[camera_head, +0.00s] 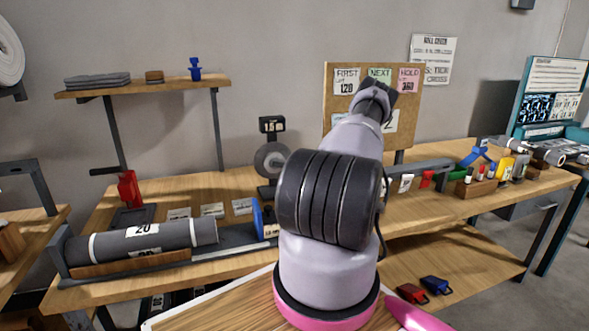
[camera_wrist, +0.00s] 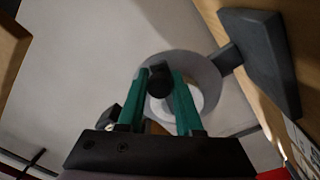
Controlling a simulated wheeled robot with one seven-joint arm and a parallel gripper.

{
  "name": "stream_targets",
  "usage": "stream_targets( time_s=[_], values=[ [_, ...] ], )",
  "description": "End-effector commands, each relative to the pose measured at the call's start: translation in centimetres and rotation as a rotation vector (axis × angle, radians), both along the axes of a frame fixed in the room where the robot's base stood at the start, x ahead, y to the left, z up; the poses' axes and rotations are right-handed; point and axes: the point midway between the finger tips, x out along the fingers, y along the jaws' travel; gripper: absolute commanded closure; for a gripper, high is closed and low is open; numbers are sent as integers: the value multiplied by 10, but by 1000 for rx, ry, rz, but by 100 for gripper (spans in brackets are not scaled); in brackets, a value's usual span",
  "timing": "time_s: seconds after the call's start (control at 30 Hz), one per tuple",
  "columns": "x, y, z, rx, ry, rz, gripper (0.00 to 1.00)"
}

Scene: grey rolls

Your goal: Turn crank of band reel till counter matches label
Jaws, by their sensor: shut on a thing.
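In the wrist view the reel (camera_wrist: 207,76) is behind my gripper (camera_wrist: 159,76), whose green fingers are shut on the black crank knob (camera_wrist: 159,82). In the head view my arm covers the gripper and crank. A long grey roll at the left carries a white label (camera_head: 144,229) reading 20.
A corkboard (camera_head: 333,119) with cards, including FIRST 120 and HOLD 360, stands behind my arm. Small tools and a wooden block (camera_head: 476,188) crowd the right bench. Pale cards (camera_head: 212,210) lie on the left bench.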

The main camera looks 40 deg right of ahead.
Motion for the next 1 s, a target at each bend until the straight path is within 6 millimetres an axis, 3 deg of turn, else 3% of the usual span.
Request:
stream_targets(
  time_s=[0.3,0.83,0.87,0.9,0.93,1.0],
  values=[
    [0,3,-9,116,-32,-1,100],
    [0,4,-10,139,-39,-2,100],
    [0,3,-10,139,-39,-2,62],
    [0,3,-10,138,-39,-2,47],
    [0,3,-10,138,-39,-2,36],
    [1,3,-10,138,-39,-2,36]
  ],
)
